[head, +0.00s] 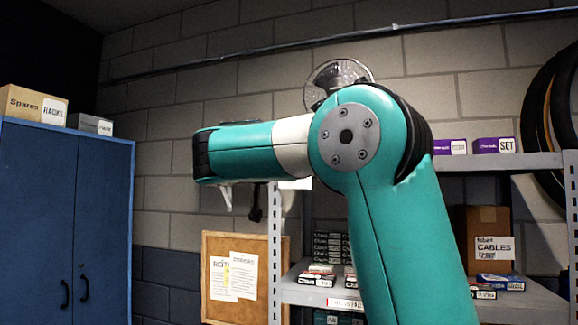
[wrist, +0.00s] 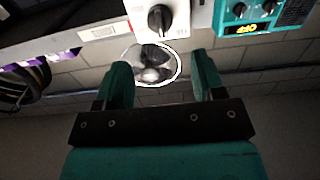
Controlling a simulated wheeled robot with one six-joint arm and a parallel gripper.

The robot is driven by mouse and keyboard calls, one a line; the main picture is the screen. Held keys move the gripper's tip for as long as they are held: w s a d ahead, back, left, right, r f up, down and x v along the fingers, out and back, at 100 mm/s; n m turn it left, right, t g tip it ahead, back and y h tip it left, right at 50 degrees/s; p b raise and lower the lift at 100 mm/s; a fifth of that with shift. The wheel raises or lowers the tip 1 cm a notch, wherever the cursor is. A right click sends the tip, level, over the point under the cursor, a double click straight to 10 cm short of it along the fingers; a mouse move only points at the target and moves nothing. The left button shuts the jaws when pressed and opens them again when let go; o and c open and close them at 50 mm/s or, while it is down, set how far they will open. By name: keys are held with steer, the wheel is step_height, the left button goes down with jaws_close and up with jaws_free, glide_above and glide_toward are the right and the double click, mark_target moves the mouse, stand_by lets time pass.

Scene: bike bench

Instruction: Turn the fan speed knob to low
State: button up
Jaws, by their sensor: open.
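The black fan speed knob (wrist: 159,20) sits on a white control plate (wrist: 181,14) at the top of the wrist view. The picture there appears upside down. The round wire-guarded fan (wrist: 152,65) shows between my fingers, and part of it shows above my arm in the head view (head: 338,72). My gripper (wrist: 162,72) is open and empty. Its two teal fingers are apart, and the knob appears beyond the fingertips, not touched. Which mark the knob points to is too small to read. In the head view I cannot make out the knob.
A teal device (wrist: 262,14) with small knobs and a lit display is beside the plate. A grey shelf (head: 500,163) with boxes stands right, and tyres (head: 560,110) hang there. A blue cabinet (head: 62,220) stands left, and a cork board (head: 240,275) is on the wall.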

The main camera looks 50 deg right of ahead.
steer(key=p+x, duration=0.3)
steer(key=x, duration=0.5)
steer(key=shift+d, duration=0.3)
steer(key=shift+w, duration=0.15)
steer(key=c, duration=0.9)
